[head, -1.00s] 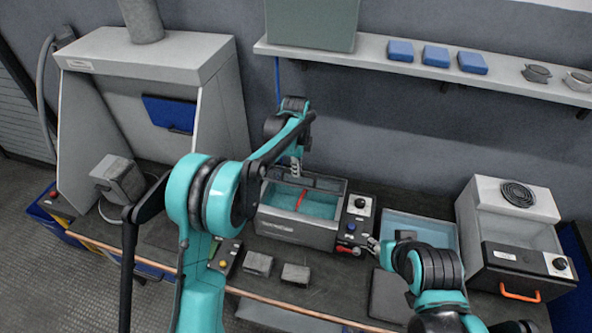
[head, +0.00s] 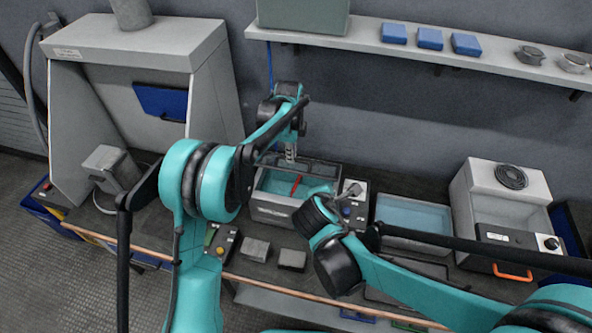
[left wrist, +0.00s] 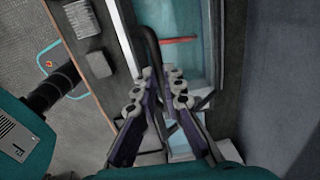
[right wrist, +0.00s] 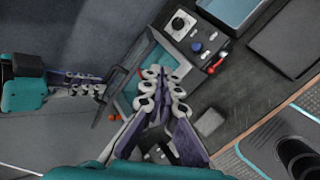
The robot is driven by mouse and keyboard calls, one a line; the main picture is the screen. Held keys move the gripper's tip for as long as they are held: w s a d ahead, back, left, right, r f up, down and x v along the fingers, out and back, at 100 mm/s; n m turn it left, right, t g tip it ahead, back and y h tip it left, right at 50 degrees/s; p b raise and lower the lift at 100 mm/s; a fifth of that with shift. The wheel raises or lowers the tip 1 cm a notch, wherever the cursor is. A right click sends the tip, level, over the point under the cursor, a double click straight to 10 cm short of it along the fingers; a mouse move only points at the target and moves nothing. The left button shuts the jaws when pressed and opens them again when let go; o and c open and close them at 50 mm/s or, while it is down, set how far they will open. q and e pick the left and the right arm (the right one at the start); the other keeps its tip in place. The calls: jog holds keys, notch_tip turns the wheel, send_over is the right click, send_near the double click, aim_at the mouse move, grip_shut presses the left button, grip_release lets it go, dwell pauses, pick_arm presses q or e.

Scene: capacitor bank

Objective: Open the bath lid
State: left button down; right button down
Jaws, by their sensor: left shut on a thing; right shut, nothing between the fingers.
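The bath (head: 268,212) is a grey box with teal liquid and a red bar (head: 297,184) in it.
A control panel (right wrist: 190,35) with a knob and buttons stands right of the bath. Beyond it are a teal-filled tray (head: 415,213) and a grey machine with an orange handle (head: 513,275). Two small grey blocks (head: 255,249) lie in front. A shelf (head: 380,48) is above, a hood (head: 215,100) left.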

pick_arm(q)
jog(key=shift+w+d+f, duration=0.1)
jog(key=shift+w+f, duration=0.1)
jog(key=shift+w, duration=0.05)
pick_arm(e)
jog(key=w+a+f+n+t, duration=0.2)
jog(key=a+f+n, duration=0.1)
jog(key=a+n, duration=0.5)
jog(key=n+t, duration=0.2)
jog(key=n, duration=0.3)
send_near(299, 162)
jog(key=w+d+f, duration=0.1)
jog(key=w+f, duration=0.3)
jog(key=shift+w+d+r, duration=0.1)
jog(key=shift+w+r, duration=0.2)
jog(key=shift+w, duration=0.1)
jog(key=shift+w+d+r+g, duration=0.1)
jog(key=shift+w+r+g, duration=0.3)
jog(key=shift+w+r, duration=0.15)
